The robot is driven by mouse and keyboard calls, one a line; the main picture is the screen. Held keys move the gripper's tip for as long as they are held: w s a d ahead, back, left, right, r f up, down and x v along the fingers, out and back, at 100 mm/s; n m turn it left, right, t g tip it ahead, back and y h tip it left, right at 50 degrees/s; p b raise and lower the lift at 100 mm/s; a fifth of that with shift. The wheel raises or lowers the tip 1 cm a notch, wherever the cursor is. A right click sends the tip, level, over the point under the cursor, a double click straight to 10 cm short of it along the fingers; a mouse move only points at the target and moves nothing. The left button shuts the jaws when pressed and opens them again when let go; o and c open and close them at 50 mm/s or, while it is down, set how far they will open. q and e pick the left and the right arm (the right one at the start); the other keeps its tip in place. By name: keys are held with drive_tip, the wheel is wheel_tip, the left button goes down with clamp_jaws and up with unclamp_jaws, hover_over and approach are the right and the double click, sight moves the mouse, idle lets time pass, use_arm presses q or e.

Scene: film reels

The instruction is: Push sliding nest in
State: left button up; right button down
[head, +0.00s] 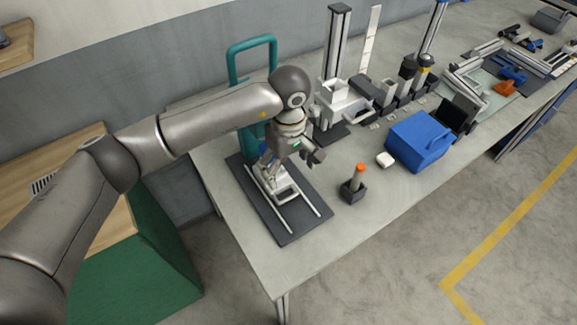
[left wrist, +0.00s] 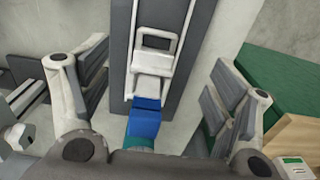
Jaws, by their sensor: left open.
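The sliding nest (head: 286,191) is a white piece with a rectangular opening, sitting on two light rails on a dark base plate (head: 290,239). It also shows in the left wrist view (left wrist: 152,66), with a handle-like frame at its far end and a blue part (left wrist: 145,117) at its near end. A teal press frame (head: 236,68) stands behind the plate. My left gripper (head: 292,162) is open above the nest and partly hides it. In the left wrist view its fingers (left wrist: 158,92) are wide apart, one on each side of the nest, with nothing gripped.
A small dark block with an orange-topped peg (head: 358,178) stands right of the plate. Farther right are a small white block (head: 385,159) and a blue box (head: 418,146). White and grey fixtures (head: 342,101) stand behind. The table's front strip is clear.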

use_arm(q)
drive_tip(key=shift+b, duration=0.5)
wheel_tip(320, 180, up, 12)
idle(0.6)
